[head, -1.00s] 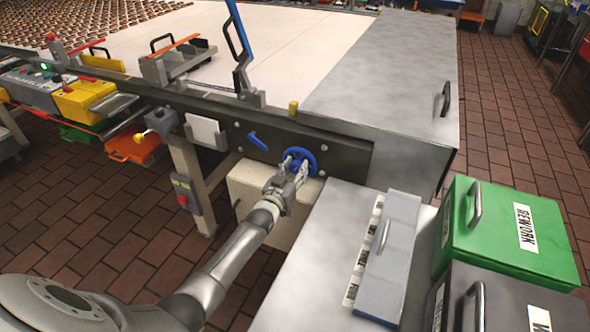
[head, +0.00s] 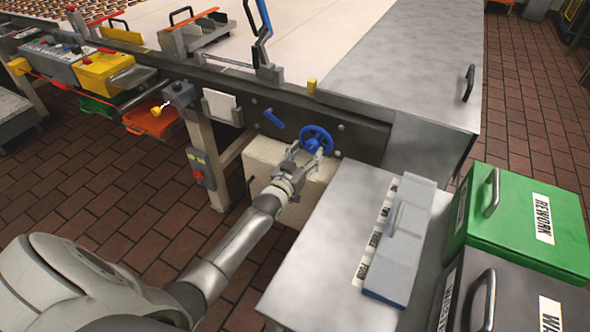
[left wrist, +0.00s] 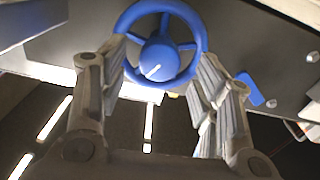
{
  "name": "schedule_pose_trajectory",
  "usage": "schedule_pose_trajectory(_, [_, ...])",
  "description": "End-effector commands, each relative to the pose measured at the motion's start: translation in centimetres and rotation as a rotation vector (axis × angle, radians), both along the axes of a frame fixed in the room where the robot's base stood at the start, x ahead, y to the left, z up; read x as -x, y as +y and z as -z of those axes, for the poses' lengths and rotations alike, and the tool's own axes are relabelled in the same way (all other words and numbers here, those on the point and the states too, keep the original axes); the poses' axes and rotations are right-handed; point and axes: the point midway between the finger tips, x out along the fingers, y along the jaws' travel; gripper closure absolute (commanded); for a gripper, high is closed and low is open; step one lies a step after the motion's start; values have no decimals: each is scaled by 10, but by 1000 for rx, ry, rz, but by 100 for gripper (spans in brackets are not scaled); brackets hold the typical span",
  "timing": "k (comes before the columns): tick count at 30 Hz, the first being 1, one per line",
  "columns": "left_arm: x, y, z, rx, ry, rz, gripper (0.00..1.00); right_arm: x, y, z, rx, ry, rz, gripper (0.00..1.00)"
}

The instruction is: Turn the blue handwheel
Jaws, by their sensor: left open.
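The blue handwheel (head: 316,134) is mounted on the dark side panel of the conveyor, right of a small blue lever (head: 273,118). In the left wrist view the handwheel (left wrist: 160,45) fills the upper middle, with a white mark on its hub. My left gripper (head: 304,155) is open in front of the wheel, just below its hub. In the left wrist view its fingers (left wrist: 163,92) stand apart on either side of the wheel's lower part. I cannot tell whether they touch the rim. My right gripper is not in view.
A green REWORK bin (head: 515,220) stands further right. An orange tray (head: 150,122) and yellow box (head: 105,72) are at the left.

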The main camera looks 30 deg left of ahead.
Motion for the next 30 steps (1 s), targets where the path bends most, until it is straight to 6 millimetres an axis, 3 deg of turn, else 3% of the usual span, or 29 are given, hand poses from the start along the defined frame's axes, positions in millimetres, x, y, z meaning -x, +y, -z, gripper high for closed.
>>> schedule_pose_trajectory(6, [44,-3,1,0,3,0,42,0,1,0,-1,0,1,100])
schedule_pose_trajectory(13, [77,-5,2,0,3,0,42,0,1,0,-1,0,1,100])
schedule_pose_trajectory(19, [87,-5,1,0,2,0,42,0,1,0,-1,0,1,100])
schedule_pose_trajectory(30, [88,-6,1,14,-1,-4,42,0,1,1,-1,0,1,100])
